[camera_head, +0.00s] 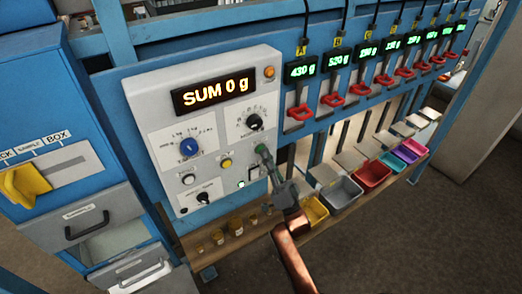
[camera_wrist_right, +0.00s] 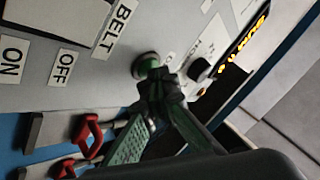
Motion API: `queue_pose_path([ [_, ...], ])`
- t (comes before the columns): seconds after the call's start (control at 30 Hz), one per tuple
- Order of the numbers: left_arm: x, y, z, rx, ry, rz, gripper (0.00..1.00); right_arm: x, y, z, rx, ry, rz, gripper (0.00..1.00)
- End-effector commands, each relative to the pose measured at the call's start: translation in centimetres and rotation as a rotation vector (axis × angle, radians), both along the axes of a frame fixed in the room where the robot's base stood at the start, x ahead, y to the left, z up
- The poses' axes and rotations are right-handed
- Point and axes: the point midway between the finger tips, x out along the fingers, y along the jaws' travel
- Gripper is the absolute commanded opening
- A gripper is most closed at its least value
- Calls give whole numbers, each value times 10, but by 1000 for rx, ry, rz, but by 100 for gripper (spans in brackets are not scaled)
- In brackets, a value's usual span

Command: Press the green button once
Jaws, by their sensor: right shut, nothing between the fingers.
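The green button (camera_wrist_right: 147,62) is round, in a dark collar on the grey control panel (camera_head: 150,110). In the right wrist view it shows just past my fingertips, partly covered by them. My right gripper (camera_head: 266,160) is shut and empty, its tips at the panel's right side in the head view. In the right wrist view the right gripper (camera_wrist_right: 158,88) has its closed tips at the button's lower edge. I cannot tell whether they touch it. In the head view my fingers largely hide the button. My left gripper is in neither view.
The panel carries a display (camera_head: 214,92) reading "SUM 0 g", a blue knob (camera_head: 188,147), black knobs and a yellow button (camera_head: 226,163). Red handles (camera_head: 300,112) and coloured bins (camera_head: 372,172) line the right. Small brass weights (camera_head: 236,226) stand on the wooden shelf below.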

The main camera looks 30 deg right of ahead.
Motion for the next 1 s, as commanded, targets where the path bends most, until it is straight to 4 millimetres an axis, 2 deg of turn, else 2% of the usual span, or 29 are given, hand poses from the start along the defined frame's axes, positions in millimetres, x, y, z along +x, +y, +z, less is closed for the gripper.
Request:
queue_pose_path([
  [0.63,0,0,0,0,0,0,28,4,1,0,0,1,1,0],
  [1.0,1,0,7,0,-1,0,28,-11,0,0,1,2,1,0],
])
